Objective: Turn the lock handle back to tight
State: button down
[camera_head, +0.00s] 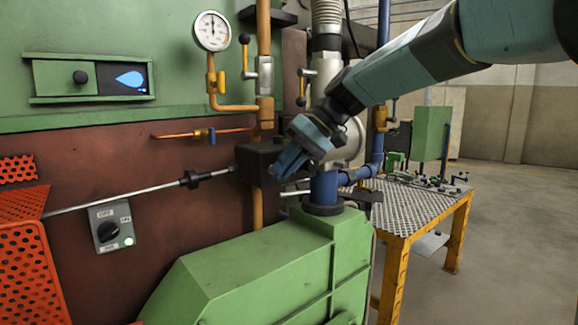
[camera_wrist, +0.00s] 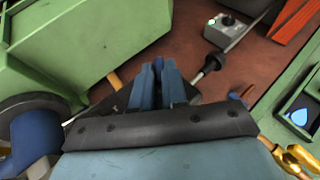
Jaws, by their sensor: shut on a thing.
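My gripper (camera_head: 280,170) is in front of a dark block (camera_head: 252,160) on the furnace wall, with its blue fingers pointing down and left. In the wrist view the two blue fingers (camera_wrist: 159,66) are close together, closed on the lock handle. The handle itself is mostly hidden by the fingers, so its angle cannot be told. A long steel rod (camera_head: 120,202) with a black collar runs left from the dark block. The rod also shows in the wrist view (camera_wrist: 238,38).
A green housing (camera_head: 265,270) stands below my gripper, with a blue pipe (camera_head: 324,188) just right. A pressure gauge (camera_head: 212,31) and orange pipes are above. A switch box (camera_head: 110,226) and red perforated guard (camera_head: 30,270) are left; a yellow-framed table (camera_head: 420,212) is right.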

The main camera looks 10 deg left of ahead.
jog(key=shift+f+g+y, duration=0.3)
jog(key=shift+g+y, duration=0.3)
jog(key=shift+g, duration=0.1)
jog(key=c, duration=1.2)
grip_release()
jog(key=shift+w, duration=0.1)
jog(key=shift+o, duration=0.2)
jog(key=shift+w+d+r, duration=0.1)
jog(key=shift+r, duration=0.05)
jog(key=v, duration=1.3)
jog(key=shift+d, duration=0.25)
jog(key=shift+w, duration=0.1)
